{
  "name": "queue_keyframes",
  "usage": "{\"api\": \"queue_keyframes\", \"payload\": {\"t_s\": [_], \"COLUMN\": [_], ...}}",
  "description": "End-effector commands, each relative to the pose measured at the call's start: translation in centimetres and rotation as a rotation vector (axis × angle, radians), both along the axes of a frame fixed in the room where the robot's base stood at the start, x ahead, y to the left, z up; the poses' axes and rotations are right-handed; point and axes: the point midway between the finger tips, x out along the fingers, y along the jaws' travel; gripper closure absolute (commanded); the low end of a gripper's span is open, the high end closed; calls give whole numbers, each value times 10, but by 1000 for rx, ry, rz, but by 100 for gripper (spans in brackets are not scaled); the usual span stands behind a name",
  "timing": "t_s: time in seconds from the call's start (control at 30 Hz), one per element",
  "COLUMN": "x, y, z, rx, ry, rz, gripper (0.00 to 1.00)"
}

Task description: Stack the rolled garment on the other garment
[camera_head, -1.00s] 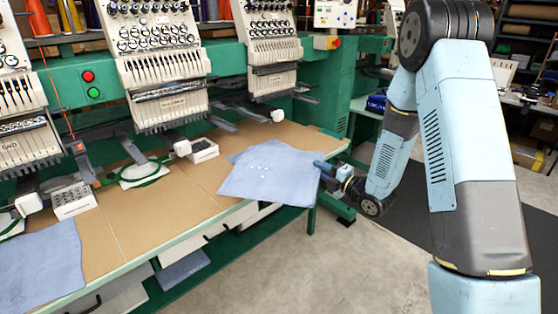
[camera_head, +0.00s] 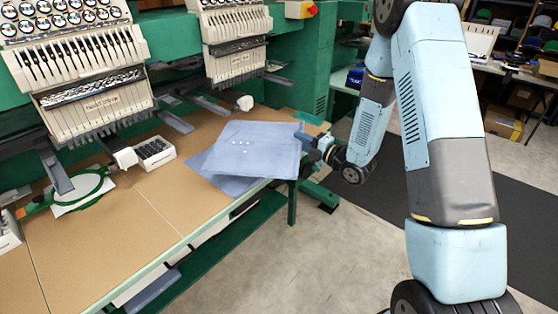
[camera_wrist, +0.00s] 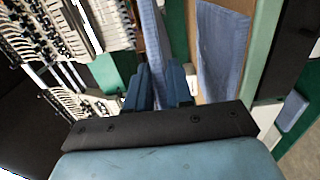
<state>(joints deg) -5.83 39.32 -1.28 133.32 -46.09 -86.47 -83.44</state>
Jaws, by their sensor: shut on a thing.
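A light blue garment (camera_head: 250,148) with small white spots spreads flat and stiff over the right end of the worktable; I see no roll. My gripper (camera_head: 304,141) is shut on its right edge. Blue cloth (camera_head: 205,162) shows beneath its left side; I cannot tell whether this is a second garment or another fold. In the wrist view, my gripper's fingers (camera_wrist: 158,85) close on the garment, seen edge-on (camera_wrist: 153,40). A separate piece of blue cloth (camera_wrist: 222,50) lies to its right over the brown tabletop; which garment it is, I cannot tell.
The brown worktable (camera_head: 115,225) runs along green embroidery machines (camera_head: 95,90). A green hoop (camera_head: 80,192) and a small box of dark items (camera_head: 154,152) sit left of the garment. Bare floor (camera_head: 270,255) lies in front.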

Motion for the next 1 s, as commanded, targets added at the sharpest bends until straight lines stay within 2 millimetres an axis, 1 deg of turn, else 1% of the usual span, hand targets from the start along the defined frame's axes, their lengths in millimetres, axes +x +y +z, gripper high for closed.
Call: {"api": "queue_keyframes", "payload": {"t_s": [0.03, 0.2, 0.57, 0.8, 0.9, 1.0], "x": [-2, -4, -5, -5, -5, -5], "y": [5, 12, 15, 15, 15, 15], "z": [-9, -31, -51, -78, -83, -83], "rx": [1, 2, 1, 1, 1, 1], "ry": [4, 3, 1, 1, 0, -1], "rz": [8, 19, 24, 24, 24, 24], "gripper": [100, 100, 100, 100, 100, 100]}}
